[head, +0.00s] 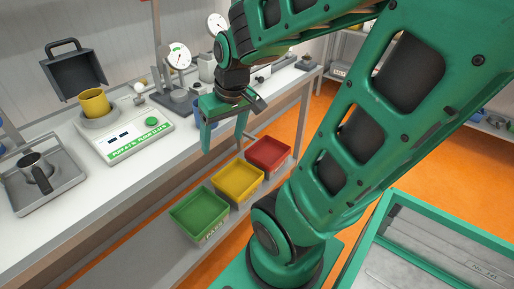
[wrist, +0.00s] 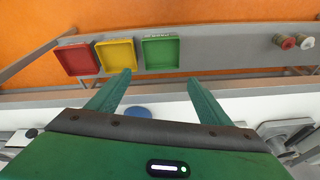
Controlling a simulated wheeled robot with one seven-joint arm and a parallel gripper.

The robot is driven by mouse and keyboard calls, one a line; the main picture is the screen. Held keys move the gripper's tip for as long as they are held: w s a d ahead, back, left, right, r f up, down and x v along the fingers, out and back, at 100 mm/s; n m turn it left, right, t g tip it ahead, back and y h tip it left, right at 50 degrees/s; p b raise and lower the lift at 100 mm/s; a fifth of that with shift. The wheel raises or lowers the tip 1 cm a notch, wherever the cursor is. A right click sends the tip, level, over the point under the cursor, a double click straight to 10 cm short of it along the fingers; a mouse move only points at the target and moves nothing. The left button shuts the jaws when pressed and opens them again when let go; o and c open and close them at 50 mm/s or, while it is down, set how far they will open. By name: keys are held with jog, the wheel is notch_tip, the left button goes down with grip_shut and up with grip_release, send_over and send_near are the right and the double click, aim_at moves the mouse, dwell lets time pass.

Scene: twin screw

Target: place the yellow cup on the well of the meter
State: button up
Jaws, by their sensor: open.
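The yellow cup (head: 93,103) stands upright at the well (head: 100,121) of the white meter (head: 130,139), on the bench at the left in the head view. The cup hides most of the well, and I cannot tell how exactly it is seated. My gripper (head: 224,142) is well to the right of the meter, near the bench's front edge. In the wrist view my gripper (wrist: 160,78) has its two green fingers spread wide with nothing between them. The cup and meter do not show in the wrist view.
A metal tray (head: 70,182) with a dark-handled cup (head: 37,172) lies left of the meter. A dial gauge (head: 179,57) stands behind it. Green (head: 199,213), yellow (head: 237,181) and red (head: 268,153) bins sit below the bench front. A blue round object (wrist: 137,112) lies near my fingers.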

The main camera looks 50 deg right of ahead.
jog(key=s+d+m+g, duration=0.1)
jog(key=s+m+g, duration=0.2)
jog(key=s, duration=0.8)
jog(key=shift+s+d+r+m, duration=0.15)
jog(key=shift+d+r+m, duration=0.25)
jog(key=shift+w+f, duration=0.25)
jog(key=shift+w, duration=0.35)
jog(key=shift+c, duration=0.6)
